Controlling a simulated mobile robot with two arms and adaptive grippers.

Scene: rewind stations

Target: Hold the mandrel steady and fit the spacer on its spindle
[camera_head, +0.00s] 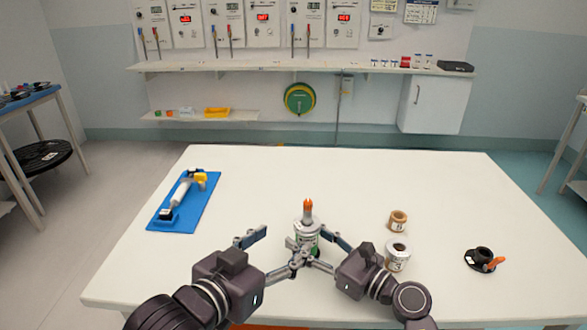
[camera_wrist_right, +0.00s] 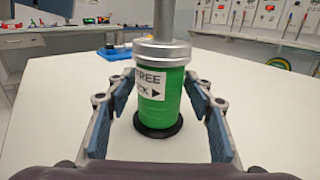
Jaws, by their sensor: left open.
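The mandrel (camera_head: 306,232) stands upright near the table's front middle, with an orange tip on top. In the right wrist view the mandrel (camera_wrist_right: 160,100) shows a green body, a silver collar and spindle, a black foot and a white label. My right gripper (camera_wrist_right: 160,110) is open, with one finger on each side of the green body and narrow gaps beside it. My left gripper (camera_head: 280,245) is open and empty, just left of the mandrel. A tan ring (camera_head: 398,219) and a white roll (camera_head: 396,260) stand to the right; I cannot tell which is the spacer.
A blue mat (camera_head: 208,212) with a white and yellow tool lies at the left of the white table (camera_head: 310,170). A black round piece with an orange handle (camera_head: 482,257) lies at the right. The table's back middle is clear.

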